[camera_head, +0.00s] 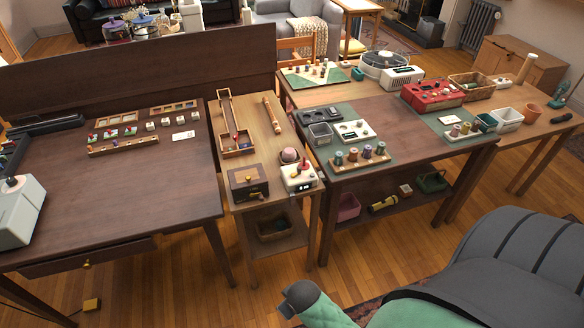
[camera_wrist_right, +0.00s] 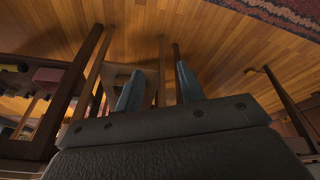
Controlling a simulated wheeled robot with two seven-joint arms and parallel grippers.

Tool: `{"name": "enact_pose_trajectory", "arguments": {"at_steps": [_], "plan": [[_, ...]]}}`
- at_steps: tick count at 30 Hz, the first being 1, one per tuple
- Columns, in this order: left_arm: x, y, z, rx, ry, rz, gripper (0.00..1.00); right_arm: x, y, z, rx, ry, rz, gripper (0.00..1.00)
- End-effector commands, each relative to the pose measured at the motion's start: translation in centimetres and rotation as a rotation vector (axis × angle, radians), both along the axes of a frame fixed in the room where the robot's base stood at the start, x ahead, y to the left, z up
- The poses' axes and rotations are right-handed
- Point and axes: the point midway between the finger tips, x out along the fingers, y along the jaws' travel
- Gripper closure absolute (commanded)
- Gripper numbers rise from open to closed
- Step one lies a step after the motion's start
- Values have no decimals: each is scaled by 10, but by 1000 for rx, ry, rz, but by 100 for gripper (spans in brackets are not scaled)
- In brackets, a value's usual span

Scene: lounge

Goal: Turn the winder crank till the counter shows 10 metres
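The winder seems to be the small white box (camera_head: 299,178) with a red-topped part, at the front right corner of the narrow wooden table (camera_head: 251,206). A small dark display (camera_head: 304,188) is on its front; its digits are too small to read. I cannot make out the crank clearly. A pinkish round object (camera_head: 289,155) sits just behind the box. In the right wrist view my right gripper (camera_wrist_right: 160,90) has its two blue-grey fingers apart with nothing between them. It points at table legs and the wooden floor, away from the winder. My left gripper is not in view.
A dark wooden box (camera_head: 248,182) stands left of the winder. A rack of thread spools (camera_head: 360,156) lies on the table to the right. The larger dark table (camera_head: 150,215) is left, mostly bare in front. A low shelf (camera_head: 270,250) is under the winder. Floor in front is open.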

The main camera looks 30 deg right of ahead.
Motion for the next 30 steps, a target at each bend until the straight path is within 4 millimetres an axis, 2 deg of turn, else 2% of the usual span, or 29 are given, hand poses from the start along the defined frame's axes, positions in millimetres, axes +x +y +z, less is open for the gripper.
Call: {"name": "enact_pose_trajectory", "arguments": {"at_steps": [1, 6, 12, 17, 23, 27, 30], "plan": [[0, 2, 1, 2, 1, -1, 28, 8, -2, 20, -13, -33, 10, 61], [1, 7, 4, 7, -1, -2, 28, 43, -13, 88, -95, -185, 72, 61], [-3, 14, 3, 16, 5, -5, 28, 100, -21, 160, -248, -436, 189, 61], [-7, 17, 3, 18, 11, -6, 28, 146, -21, 211, -397, -650, 308, 61], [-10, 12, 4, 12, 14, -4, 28, 205, -6, 280, -645, -960, 518, 61], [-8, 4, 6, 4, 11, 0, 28, 240, 19, 329, -875, -1203, 728, 61], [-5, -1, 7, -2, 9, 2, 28, 256, 42, 355, -1045, -1362, 896, 61]]}}
